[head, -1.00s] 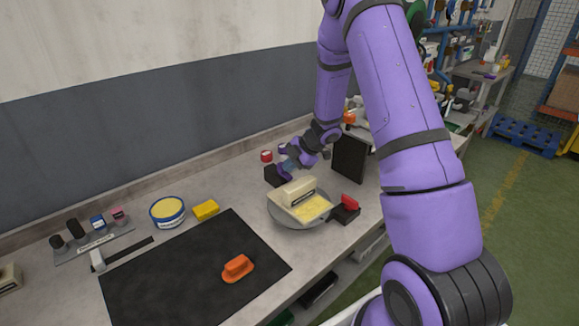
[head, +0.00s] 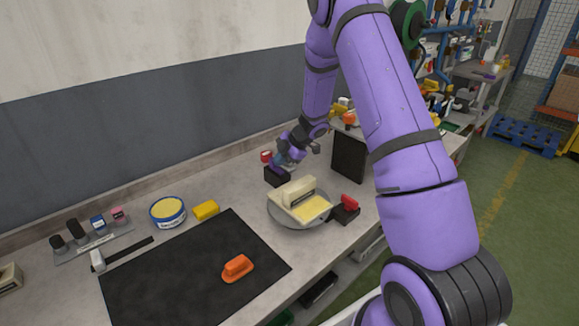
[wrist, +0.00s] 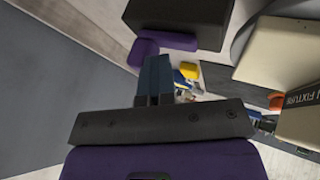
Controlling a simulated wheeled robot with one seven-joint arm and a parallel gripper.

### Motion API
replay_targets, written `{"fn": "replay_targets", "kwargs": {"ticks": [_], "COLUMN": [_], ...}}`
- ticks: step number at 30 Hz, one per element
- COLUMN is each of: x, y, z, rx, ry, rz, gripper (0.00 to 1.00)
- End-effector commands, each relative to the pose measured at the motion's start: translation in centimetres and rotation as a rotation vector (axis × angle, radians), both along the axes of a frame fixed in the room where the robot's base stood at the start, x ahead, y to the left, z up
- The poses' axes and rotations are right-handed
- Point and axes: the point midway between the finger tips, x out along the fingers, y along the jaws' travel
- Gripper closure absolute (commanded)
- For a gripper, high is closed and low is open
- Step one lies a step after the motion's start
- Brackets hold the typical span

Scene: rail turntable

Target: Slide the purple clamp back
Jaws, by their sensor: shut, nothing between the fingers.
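The purple clamp (wrist: 142,52) shows in the wrist view beside a black block (wrist: 180,20), just beyond my fingertips. In the head view the black block (head: 278,177) sits on the bench behind the round plate, and the clamp is largely hidden by my gripper (head: 284,161). My gripper is shut and empty, with its dark blue fingers together in the wrist view (wrist: 155,62). The fingertips are very close to the clamp; I cannot tell whether they touch it. A cream fixture block (head: 292,193) stands on the round grey plate (head: 283,218).
A red clamp (head: 349,202) on a black base stands right of the plate. A dark upright panel (head: 349,157) stands behind it. A small red-topped item (head: 266,156) is behind the black block. A black mat (head: 180,275) with an orange tool (head: 238,268) lies front left.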

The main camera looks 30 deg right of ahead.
Motion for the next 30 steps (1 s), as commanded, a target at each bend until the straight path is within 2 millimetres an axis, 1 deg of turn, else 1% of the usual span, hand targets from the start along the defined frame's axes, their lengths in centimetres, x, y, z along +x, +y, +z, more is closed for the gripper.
{"fn": "replay_targets", "kwargs": {"ticks": [5,8,18,21,25,30], "x": [0.1,-0.3,-2.9,-3.5,-4.0,-4.3], "y": [-0.1,-0.6,-3.5,-4.2,-4.7,-5.0], "z": [0.4,1.3,6.1,7.3,8.3,8.7], "rx": [0.0,-0.001,-0.001,-0.001,0.0,0.0], "ry": [-0.005,-0.006,-0.004,-0.003,-0.003,0.0], "rz": [-0.001,-0.001,-0.001,-0.001,0.0,0.001], "gripper": [1.0,1.0,1.0,1.0,1.0,1.0]}}
